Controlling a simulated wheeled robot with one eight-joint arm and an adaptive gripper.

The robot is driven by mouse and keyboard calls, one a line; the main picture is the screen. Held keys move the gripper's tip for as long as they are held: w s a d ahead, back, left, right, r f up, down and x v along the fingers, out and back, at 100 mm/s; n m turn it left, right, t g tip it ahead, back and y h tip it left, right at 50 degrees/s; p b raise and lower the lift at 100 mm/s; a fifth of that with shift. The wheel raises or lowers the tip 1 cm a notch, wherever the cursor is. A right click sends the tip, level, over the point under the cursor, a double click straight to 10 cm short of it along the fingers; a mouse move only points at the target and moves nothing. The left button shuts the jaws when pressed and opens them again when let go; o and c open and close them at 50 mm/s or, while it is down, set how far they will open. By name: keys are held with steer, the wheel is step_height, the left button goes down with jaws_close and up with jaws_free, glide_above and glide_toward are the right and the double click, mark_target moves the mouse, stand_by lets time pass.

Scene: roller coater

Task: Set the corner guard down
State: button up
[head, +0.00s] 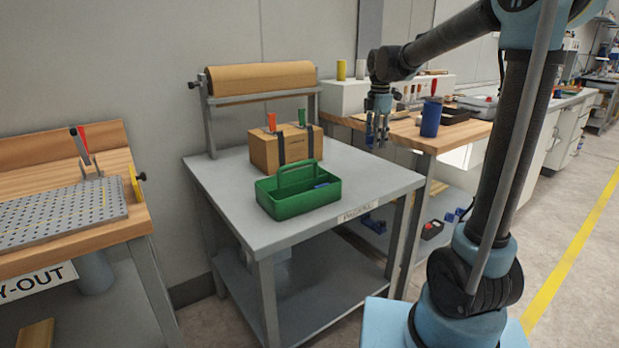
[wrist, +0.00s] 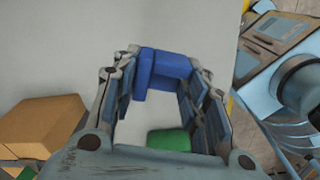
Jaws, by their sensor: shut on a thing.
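My gripper (head: 377,130) hangs at the end of the arm, near the right rear edge of the grey packing table in the head view. In the wrist view, a blue L-shaped corner guard (wrist: 162,70) sits between the fingertips of my gripper (wrist: 165,85), which is shut on it. A plain pale grey surface lies behind it. I cannot clearly make out the held guard in the head view. A green block-like shape (wrist: 169,140) also shows between the fingers; I cannot tell what it is.
The packing table (head: 365,185) carries a strapped cardboard box (head: 262,152) and a green tote (head: 300,203) with something blue inside. The box also shows in the wrist view (wrist: 40,125). The tabletop right of the tote is clear. A wooden bench (head: 455,138) with a blue cylinder (head: 431,118) stands behind.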

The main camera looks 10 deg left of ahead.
steer(key=s+a+n, duration=0.4)
steer(key=s+a, duration=0.5)
steer(key=a, duration=0.6)
steer(key=shift+s+f, duration=0.2)
steer(key=shift+f, duration=4.7)
steer(key=o, duration=0.8)
steer(key=shift+o, duration=0.2)
steer(key=shift+d, duration=0.1)
steer(key=shift+r, duration=0.1)
